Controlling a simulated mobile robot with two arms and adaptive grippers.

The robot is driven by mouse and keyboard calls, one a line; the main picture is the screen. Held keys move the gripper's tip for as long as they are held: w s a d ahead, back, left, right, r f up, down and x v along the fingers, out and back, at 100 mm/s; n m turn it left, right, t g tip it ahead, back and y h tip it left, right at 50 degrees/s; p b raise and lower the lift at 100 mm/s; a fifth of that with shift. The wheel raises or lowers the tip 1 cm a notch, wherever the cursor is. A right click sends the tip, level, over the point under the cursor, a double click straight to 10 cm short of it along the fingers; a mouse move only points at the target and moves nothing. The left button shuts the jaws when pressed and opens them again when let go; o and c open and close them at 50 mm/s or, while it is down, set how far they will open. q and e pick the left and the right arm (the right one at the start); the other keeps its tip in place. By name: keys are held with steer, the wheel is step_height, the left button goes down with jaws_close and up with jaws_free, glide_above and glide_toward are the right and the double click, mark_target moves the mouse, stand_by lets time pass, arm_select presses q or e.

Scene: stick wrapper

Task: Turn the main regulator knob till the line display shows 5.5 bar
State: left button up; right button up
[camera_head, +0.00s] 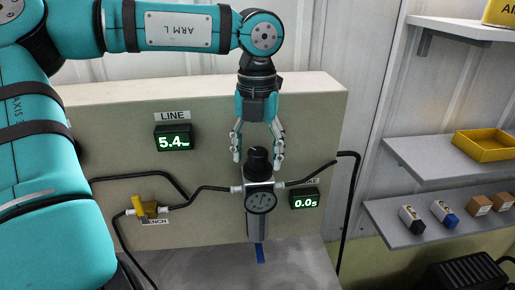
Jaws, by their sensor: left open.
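The main regulator knob (258,158) is a black knob on top of the grey regulator body (257,220), which carries a round dial gauge (261,199). The line display (173,138) is on the panel to the left under a LINE label and reads 5.4. My left gripper (258,157) points down from above with its two fingers apart, one on each side of the knob. I see a gap between the fingers and the knob; contact is not visible. My right gripper is not in view.
A second display (304,200) reads 0.0, its label partly hidden. A yellow-handled valve (147,209) sits at left on black hoses. Shelves (440,222) at right hold small boxes and a yellow tray (485,146). The bench (200,265) before the panel is mostly clear.

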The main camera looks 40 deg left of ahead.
mark_target(258, 151)
arm_select(q)
steer(key=c, duration=1.1)
steer(key=shift+f+m+b, duration=0.1)
steer(key=shift+m+b, duration=0.2)
steer(key=shift+b, duration=0.15)
steer(key=shift+c, duration=0.2)
steer(key=shift+r, duration=0.2)
steer(key=o, duration=1.1)
steer(key=shift+o, duration=0.2)
step_height(258, 151, up, 12)
